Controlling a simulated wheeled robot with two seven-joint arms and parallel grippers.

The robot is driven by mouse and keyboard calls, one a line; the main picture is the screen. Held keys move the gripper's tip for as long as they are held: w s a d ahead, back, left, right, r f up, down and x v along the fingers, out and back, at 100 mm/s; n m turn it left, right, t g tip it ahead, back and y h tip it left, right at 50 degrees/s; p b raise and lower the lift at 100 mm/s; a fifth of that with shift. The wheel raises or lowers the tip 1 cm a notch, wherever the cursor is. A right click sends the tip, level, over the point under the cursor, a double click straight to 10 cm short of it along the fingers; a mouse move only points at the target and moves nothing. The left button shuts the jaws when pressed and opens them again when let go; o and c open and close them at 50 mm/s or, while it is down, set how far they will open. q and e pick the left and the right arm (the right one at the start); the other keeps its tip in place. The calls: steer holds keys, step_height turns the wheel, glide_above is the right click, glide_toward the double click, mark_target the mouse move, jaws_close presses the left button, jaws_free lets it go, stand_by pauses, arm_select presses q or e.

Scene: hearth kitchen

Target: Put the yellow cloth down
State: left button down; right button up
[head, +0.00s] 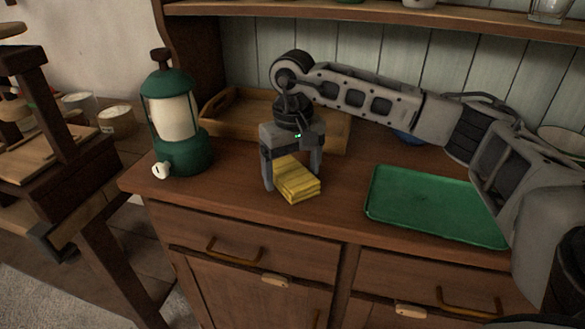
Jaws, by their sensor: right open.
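The yellow cloth (299,184) is a folded stack lying on the wooden countertop, close to its front edge. My right gripper (292,182) points down over the cloth, with one finger to its left and the other at its back right. The jaws are open around the cloth; whether a finger touches it I cannot tell. My left gripper is not in the head view.
A green lantern-like dispenser (172,120) stands on the left of the counter. A wooden tray (240,112) lies behind the gripper, partly hidden by it. A green tray (430,205) lies to the right. Drawers with handles (222,256) are below the counter edge.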

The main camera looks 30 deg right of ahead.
mark_target(292, 174)
step_height(292, 174, up, 12)
steer(key=shift+r, duration=0.2)
stand_by(0.7)
